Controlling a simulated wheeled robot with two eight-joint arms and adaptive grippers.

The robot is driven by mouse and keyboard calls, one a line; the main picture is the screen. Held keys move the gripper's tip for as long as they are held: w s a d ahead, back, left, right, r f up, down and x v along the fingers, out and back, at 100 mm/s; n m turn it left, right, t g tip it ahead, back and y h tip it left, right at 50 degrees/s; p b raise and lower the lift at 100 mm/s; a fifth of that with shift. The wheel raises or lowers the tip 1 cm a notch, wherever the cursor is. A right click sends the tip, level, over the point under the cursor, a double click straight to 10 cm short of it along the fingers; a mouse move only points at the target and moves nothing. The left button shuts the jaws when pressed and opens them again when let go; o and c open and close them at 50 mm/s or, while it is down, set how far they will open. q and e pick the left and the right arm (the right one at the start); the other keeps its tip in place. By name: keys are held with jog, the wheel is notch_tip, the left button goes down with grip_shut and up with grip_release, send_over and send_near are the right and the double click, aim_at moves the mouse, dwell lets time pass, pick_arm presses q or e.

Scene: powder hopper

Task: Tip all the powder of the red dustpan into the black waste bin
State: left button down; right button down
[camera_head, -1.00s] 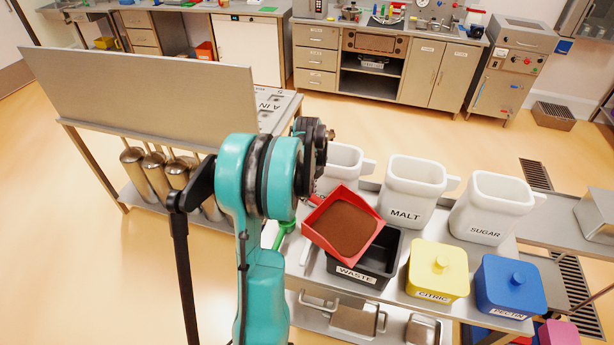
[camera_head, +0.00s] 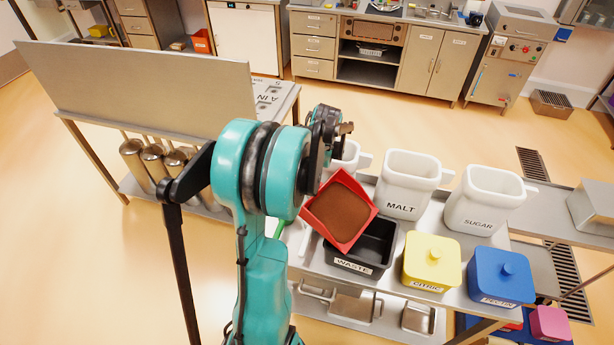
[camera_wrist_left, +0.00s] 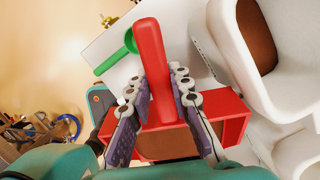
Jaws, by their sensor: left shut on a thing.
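The red dustpan (camera_head: 318,226) holds a broad patch of brown powder (camera_head: 341,211). It hangs over the left rear part of the black waste bin (camera_head: 352,266), which is labelled WASTE, and hides part of its opening. The visible inside of the bin looks dark. My left gripper (camera_wrist_left: 158,85) is shut on the dustpan's red handle (camera_wrist_left: 149,50), one finger on each side. In the head view my teal arm mostly hides this grip. I see no powder falling. My right gripper is not in view.
White MALT (camera_head: 403,208) and SUGAR (camera_head: 480,222) containers stand behind and right of the bin. A yellow CITRIC box (camera_head: 432,262) and blue PECTIN box (camera_head: 500,280) stand to its right. A green scoop (camera_wrist_left: 116,60) lies near the handle. A metal panel (camera_head: 140,95) rises at left.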

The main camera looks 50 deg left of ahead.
pick_arm(q)
jog(key=shift+w+d+r+y+p, duration=0.1)
jog(key=shift+d+r+y+p, duration=0.25)
jog(key=shift+r, duration=0.4)
jog(key=shift+d+r+y+p, duration=0.3)
jog(key=shift+r+y+p, duration=0.15)
jog(key=shift+r, duration=0.35)
jog(key=shift+w+d+r+y+p, duration=0.1)
jog(key=shift+d+r+y+p, duration=0.25)
jog(key=shift+r, duration=0.4)
jog(key=shift+w+d+r+g+y+p, duration=0.1)
jog(key=shift+d+r+g+y+p, duration=0.15)
jog(key=shift+d+r+y, duration=0.55)
jog(key=shift+w+d+r+g+y+p, duration=0.2)
jog(key=shift+d+r+y, duration=0.3)
jog(key=shift+r, duration=0.45)
jog(key=shift+d+r+y, duration=0.2)
jog(key=shift+y, duration=0.05)
jog(key=w+d+r+y+b, duration=0.1)
jog(key=d+r+y+b, duration=0.1)
jog(key=d, duration=0.4)
jog(key=d+r+g+y+b, duration=0.1)
jog(key=d+r+y+b, duration=0.2)
jog(key=d+y+b, duration=0.2)
jog(key=shift+w+d+b, duration=0.4)
jog(key=shift+d, duration=0.3)
